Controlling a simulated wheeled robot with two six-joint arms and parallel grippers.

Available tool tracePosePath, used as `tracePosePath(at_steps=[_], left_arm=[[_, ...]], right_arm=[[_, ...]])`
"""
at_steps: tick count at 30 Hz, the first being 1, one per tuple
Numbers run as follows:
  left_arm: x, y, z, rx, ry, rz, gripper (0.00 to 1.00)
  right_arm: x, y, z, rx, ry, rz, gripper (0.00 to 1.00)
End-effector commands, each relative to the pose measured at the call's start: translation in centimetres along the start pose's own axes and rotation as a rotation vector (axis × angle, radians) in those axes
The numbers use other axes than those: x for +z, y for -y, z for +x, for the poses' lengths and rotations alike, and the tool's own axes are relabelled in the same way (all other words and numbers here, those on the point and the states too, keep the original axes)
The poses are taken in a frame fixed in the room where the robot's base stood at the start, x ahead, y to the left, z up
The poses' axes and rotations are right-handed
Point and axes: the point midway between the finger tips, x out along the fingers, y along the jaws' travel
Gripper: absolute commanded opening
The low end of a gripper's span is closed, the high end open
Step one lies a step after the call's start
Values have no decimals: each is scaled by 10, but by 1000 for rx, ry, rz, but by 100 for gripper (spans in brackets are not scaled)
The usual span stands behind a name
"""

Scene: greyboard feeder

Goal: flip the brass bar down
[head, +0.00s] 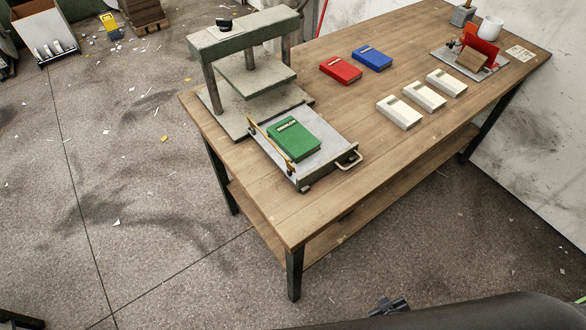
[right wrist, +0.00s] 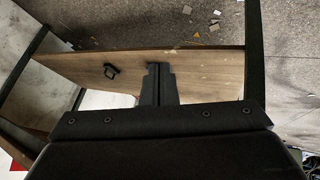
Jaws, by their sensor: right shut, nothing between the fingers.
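The brass bar (head: 272,146) runs along the left edge of a grey sliding tray (head: 312,171) in the head view. It looks raised above the tray surface, beside a green book (head: 293,140) lying on the tray. My right gripper (head: 391,304) is low at the bottom of the head view, over the floor in front of the table and well apart from the bar. In the right wrist view its fingers (right wrist: 158,84) are shut together and empty. My left gripper is not in view.
The tray has a pale handle (head: 350,160) and sits before a press (head: 250,75) on a wooden table (head: 335,215). A red book (head: 341,70), a blue book (head: 372,59) and cream blocks (head: 400,112) lie farther right. The table's front right is clear.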

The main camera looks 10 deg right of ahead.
Motion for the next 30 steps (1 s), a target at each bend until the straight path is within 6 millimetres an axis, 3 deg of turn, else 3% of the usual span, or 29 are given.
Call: tracePosePath(at_steps=[1,8,12,18,24,30], left_arm=[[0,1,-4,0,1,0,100],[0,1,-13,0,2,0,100],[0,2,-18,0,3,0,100],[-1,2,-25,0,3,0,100],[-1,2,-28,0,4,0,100],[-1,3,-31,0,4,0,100]], right_arm=[[-32,-10,-5,25,-72,-45,0],[-159,-48,-43,163,-369,-277,0],[-230,-68,-83,268,-532,-419,0],[-314,-87,-150,429,-736,-621,0],[-364,-55,-190,477,-965,-909,0],[-388,-6,-218,456,-1173,-1217,0]])
